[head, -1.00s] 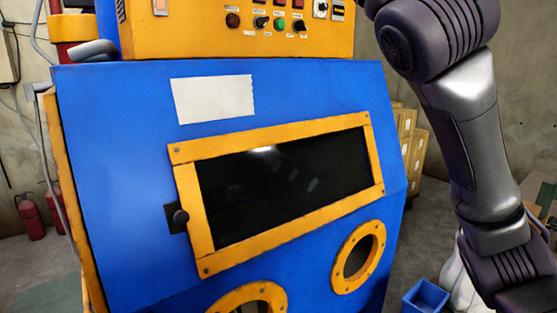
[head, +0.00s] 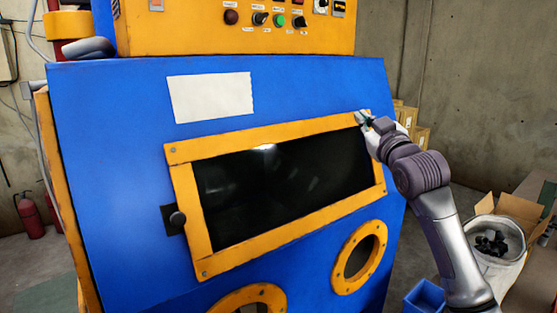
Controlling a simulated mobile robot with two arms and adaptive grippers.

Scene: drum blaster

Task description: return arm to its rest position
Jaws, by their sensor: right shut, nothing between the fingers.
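My right arm comes in from the lower right. My right gripper (head: 361,117) is small in the head view, in front of the upper right corner of the orange window frame (head: 265,137) on the blue blasting cabinet (head: 110,165). It is shut and holds nothing. I cannot tell whether it touches the frame. My left gripper is not in view.
The orange control panel (head: 190,35) with knobs and buttons sits on top of the cabinet. Below the window are round orange-rimmed ports (head: 341,278). At the right stand a white sack (head: 508,262) with dark pieces, a cardboard box (head: 520,210) and a blue bin (head: 426,297).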

